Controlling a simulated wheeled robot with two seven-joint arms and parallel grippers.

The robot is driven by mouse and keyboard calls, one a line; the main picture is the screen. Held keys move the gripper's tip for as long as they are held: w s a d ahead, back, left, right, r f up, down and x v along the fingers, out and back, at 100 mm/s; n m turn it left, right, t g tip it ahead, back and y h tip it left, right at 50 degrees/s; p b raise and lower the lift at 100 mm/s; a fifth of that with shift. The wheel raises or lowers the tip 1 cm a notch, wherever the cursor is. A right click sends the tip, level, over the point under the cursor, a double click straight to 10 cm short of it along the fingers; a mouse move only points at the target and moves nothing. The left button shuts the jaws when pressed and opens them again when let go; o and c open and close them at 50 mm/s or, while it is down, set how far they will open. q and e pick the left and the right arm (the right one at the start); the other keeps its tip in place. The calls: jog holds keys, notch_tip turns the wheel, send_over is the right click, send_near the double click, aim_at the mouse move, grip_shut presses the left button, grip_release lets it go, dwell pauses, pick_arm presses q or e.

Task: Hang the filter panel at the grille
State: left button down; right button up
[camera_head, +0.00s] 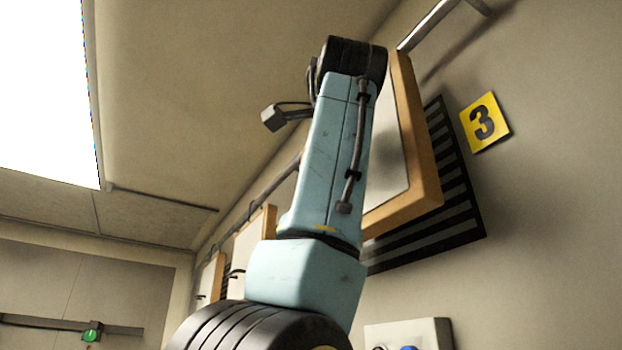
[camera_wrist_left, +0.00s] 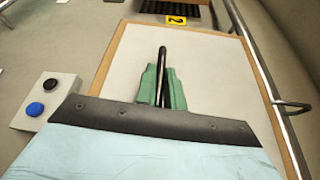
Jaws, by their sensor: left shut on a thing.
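The filter panel (camera_head: 426,150) has a pale face and an orange wooden frame. In the head view it is in front of the dark slatted grille (camera_head: 462,205), below the metal rail (camera_head: 425,25); my arm covers its left part. I cannot tell whether the panel's top touches the rail. In the left wrist view the panel (camera_wrist_left: 215,75) fills the middle. My left gripper (camera_wrist_left: 162,88) has green fingers shut on the panel's black handle (camera_wrist_left: 162,56). In the head view these fingers are hidden. My right gripper is not in view.
A yellow sign 3 (camera_head: 485,122) is on the wall right of the grille. A button box (camera_head: 437,334) is below. Other framed panels (camera_head: 252,248) hang further along the wall. The left wrist view shows the rail (camera_wrist_left: 262,70) with a bracket (camera_wrist_left: 292,106) and a sign 2 (camera_wrist_left: 176,20).

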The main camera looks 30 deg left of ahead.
pick_arm(q)
jog(key=shift+w+d+f+b, duration=0.35)
jog(key=shift+w+f+b, duration=0.3)
jog(key=shift+f+b, duration=0.1)
jog(key=shift+w+d+f+b, duration=0.35)
jog(key=shift+w+f+b, duration=0.25)
jog(key=shift+f+b, duration=0.15)
jog(key=c, duration=1.4)
grip_release()
jog(key=shift+d, duration=0.1)
